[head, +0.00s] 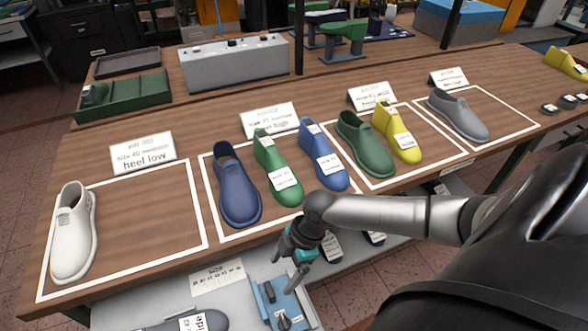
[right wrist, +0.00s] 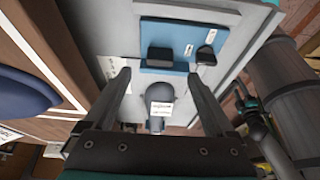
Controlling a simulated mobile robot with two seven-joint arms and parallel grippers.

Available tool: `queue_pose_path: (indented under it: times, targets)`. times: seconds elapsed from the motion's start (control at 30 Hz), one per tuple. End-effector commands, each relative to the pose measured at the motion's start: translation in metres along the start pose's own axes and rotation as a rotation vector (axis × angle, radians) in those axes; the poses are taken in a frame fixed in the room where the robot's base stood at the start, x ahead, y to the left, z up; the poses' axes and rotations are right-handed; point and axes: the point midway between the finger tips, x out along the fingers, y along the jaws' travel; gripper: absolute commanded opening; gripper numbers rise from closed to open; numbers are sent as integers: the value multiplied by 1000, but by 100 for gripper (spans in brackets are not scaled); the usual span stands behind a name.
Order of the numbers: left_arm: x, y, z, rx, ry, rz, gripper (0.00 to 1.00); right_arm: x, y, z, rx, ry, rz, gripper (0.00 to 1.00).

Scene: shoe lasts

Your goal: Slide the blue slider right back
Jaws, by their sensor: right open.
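A light blue plate (head: 291,304) lies on the grey lower shelf, below the table's front edge. It carries a black block (head: 268,292) and a smaller black knob-like part (head: 283,322). In the right wrist view the blue plate (right wrist: 196,62), black block (right wrist: 159,54) and smaller part (right wrist: 205,55) show beyond the fingers. I cannot tell which part slides. My right gripper (head: 290,268) is open and empty, pointing down above the plate and apart from it. Its two fingers show in the right wrist view (right wrist: 158,85). My left gripper is not in view.
Several shoes and lasts, including a blue shoe (head: 238,190) and a white one (head: 73,235), stand in outlined areas on the wooden table (head: 140,215). The table edge is close to my right gripper. A grey labelled last (head: 190,322) lies on the lower shelf.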

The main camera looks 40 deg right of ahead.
Motion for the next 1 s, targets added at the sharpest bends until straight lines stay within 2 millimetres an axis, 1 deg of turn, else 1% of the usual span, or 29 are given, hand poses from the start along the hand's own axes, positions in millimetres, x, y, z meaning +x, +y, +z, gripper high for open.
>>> queue_pose_path:
  times: [0.03, 0.2, 0.3, 0.4, 0.6, 1.0]
  targets:
    - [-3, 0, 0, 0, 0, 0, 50, -14, 0, 1, -2, -4, 0, 90]
    - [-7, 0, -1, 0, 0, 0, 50, -48, 0, 1, -1, -3, 0, 90]
    - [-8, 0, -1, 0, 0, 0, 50, -61, -1, 1, 0, -3, -1, 90]
    - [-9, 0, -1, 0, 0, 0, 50, -71, 0, 1, 0, -3, -1, 90]
    - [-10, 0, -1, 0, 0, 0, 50, -78, 0, 0, 1, -1, -2, 90]
    - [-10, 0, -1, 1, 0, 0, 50, -77, 0, 0, 1, -1, -2, 90]
